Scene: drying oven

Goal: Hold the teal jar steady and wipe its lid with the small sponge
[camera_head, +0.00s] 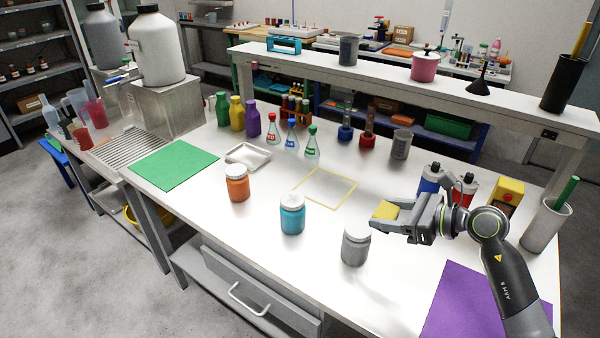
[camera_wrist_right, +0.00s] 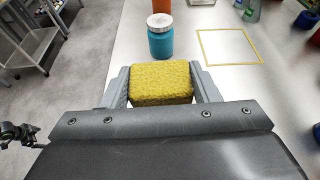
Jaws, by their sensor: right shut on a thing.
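The teal jar (camera_head: 292,217) stands upright on the white table near its front edge, with a white lid (camera_head: 292,200) on top. It also shows in the right wrist view (camera_wrist_right: 160,42), ahead of the sponge. My right gripper (camera_head: 390,217) is shut on the small yellow sponge (camera_head: 384,210), above the table and to the right of the jar. In the right wrist view the sponge (camera_wrist_right: 161,83) sits between the two fingers, apart from the jar. My left gripper is in neither view.
A grey jar (camera_head: 356,246) stands between the teal jar and my right gripper; an orange jar (camera_head: 237,186) stands to the left. A yellow square outline (camera_head: 326,186) lies behind on clear tabletop. Flasks, a white tray (camera_head: 247,154) and a purple mat (camera_head: 470,300) are around.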

